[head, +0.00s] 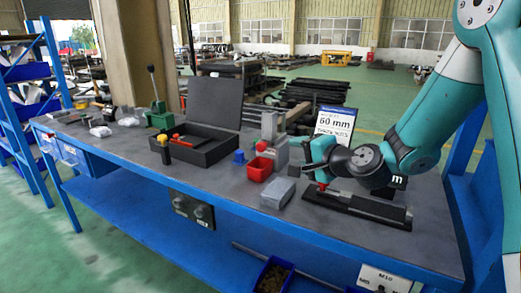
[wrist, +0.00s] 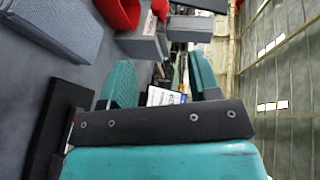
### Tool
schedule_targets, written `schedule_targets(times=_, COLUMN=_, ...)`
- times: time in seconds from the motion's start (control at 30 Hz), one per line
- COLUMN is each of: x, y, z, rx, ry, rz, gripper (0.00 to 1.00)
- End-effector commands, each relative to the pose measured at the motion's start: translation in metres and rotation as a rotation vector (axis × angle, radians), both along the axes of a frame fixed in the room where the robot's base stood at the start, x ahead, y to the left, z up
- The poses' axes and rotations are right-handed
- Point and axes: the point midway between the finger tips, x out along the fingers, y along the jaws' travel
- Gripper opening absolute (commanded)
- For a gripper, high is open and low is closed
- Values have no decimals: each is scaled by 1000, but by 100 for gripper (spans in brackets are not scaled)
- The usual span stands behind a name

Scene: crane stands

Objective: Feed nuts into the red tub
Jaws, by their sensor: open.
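The small open red tub (head: 259,169) stands on the bench, left of my gripper, in front of a grey upright stand. In the wrist view the red tub (wrist: 120,14) shows at the top edge. I cannot make out any nuts in the tub or on the bench top. My gripper (head: 316,164) is low over the right part of the bench, above a black fixture and apart from the tub. In the wrist view its two teal fingers (wrist: 162,78) are spread, with nothing seen between them.
A grey box (head: 278,193) lies between the tub and the black fixture (head: 358,207). A sign reading 60 mm (head: 334,123) stands behind my gripper. An open black case (head: 205,144) and a green lever press (head: 159,117) stand further left.

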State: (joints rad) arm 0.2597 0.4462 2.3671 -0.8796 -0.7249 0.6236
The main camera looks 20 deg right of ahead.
Motion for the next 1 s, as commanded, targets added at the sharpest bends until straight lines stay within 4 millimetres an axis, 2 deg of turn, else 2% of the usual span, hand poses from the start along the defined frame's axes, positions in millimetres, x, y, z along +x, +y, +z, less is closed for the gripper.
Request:
schedule_targets(times=0.4, x=84, y=37, z=-20, rx=-5, ry=0, rz=9, gripper=56)
schedule_targets(times=0.6, x=119, y=51, z=-30, rx=-4, ry=-1, rz=6, gripper=56)
schedule_targets(times=0.8, x=137, y=58, z=-35, rx=-5, ry=0, rz=6, gripper=56)
schedule_targets(times=1.0, x=141, y=59, z=-37, rx=-4, ry=0, rz=5, gripper=56)
